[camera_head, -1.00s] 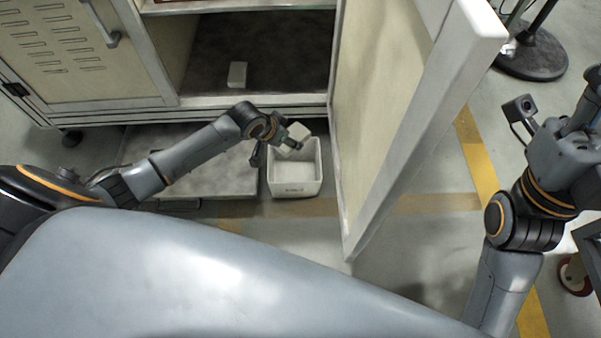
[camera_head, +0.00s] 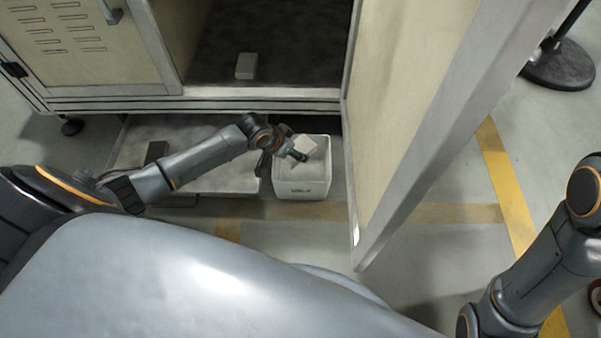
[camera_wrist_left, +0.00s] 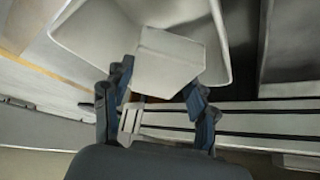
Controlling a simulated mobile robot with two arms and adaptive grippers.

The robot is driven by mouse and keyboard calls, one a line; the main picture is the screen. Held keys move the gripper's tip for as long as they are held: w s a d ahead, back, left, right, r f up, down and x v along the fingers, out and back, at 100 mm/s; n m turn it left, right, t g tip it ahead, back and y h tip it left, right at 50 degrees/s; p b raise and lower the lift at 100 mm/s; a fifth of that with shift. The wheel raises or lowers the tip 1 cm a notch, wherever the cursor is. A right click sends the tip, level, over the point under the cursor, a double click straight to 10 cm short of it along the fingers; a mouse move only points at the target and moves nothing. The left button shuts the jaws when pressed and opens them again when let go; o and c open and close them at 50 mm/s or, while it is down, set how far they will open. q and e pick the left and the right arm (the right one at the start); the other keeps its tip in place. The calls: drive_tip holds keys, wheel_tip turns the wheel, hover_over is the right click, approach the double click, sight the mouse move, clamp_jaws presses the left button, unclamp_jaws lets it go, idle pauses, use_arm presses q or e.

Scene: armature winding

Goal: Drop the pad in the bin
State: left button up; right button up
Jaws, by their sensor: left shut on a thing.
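The pad (camera_head: 305,145) is a small pale block at the tip of my left gripper (camera_head: 286,152). In the left wrist view the pad (camera_wrist_left: 166,62) sits between the two fingers of the gripper (camera_wrist_left: 158,88), which is shut on it. The bin (camera_head: 303,188) is a white open box on the floor in front of the cabinet. The pad shows over the bin's opening in both views; its exact height above the bin is hard to tell. The wrist view shows the bin's pale inner wall (camera_wrist_left: 88,32) behind the pad. My right gripper is out of view.
The open cabinet door (camera_head: 415,110) stands just right of the bin. A low grey platform (camera_head: 215,178) is left of the bin. Yellow floor tape (camera_head: 508,185) runs at the right, with a black round stand base (camera_head: 560,68) beyond.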

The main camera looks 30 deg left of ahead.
use_arm(q)
drive_tip(key=o, duration=1.1)
drive_tip(key=v, duration=1.2)
